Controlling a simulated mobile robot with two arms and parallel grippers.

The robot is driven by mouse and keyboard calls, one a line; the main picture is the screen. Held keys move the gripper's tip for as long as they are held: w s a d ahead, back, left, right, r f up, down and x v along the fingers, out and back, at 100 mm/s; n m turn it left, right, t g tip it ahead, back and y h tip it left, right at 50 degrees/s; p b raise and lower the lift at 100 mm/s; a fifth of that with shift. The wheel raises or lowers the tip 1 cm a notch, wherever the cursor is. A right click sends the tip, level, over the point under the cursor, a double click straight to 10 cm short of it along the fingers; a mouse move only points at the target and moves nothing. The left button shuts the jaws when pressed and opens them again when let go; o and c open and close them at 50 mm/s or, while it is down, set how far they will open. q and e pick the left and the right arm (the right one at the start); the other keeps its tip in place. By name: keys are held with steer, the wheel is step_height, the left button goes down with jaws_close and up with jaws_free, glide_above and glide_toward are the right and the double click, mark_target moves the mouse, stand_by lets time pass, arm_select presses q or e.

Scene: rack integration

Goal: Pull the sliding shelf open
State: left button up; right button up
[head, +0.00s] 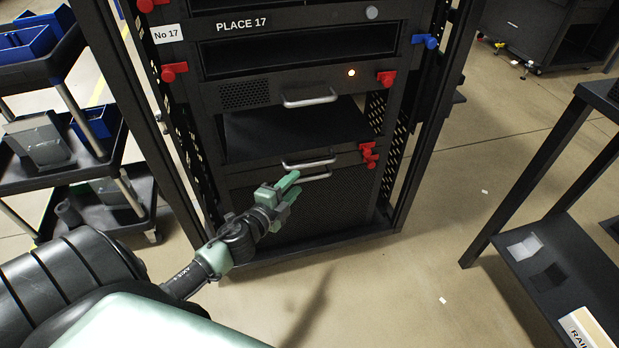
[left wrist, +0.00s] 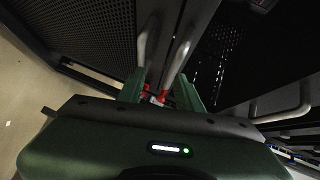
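The sliding shelf (head: 290,130) is a flat black shelf in the rack, and it looks pushed in. Its silver bar handle (head: 308,164) is on its front edge, just above another handle (head: 317,177) on the perforated lower panel. My left gripper (head: 296,184), with green fingers, is open in front of these handles, at their left. In the left wrist view, the shelf handle (left wrist: 179,66) shows ahead between the open fingers (left wrist: 162,92), and the lower panel's handle (left wrist: 147,42) is close by at the left. Contact cannot be told. My right gripper is not in view.
The black rack (head: 408,120) has red latches (head: 369,155) and a unit above with its own handle (head: 309,98). A cart with blue bins (head: 92,122) stands at the left. A black table (head: 560,262) stands at the right.

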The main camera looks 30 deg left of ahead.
mark_target(309, 163)
arm_select(q)
steer(key=shift+m+t, duration=0.3)
steer(key=w, duration=0.8)
steer(key=shift+w+a+r+b, duration=0.1)
steer(key=shift+r+b, duration=0.3)
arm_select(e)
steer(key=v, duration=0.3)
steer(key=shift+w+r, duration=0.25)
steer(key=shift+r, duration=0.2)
arm_select(q)
jaws_close()
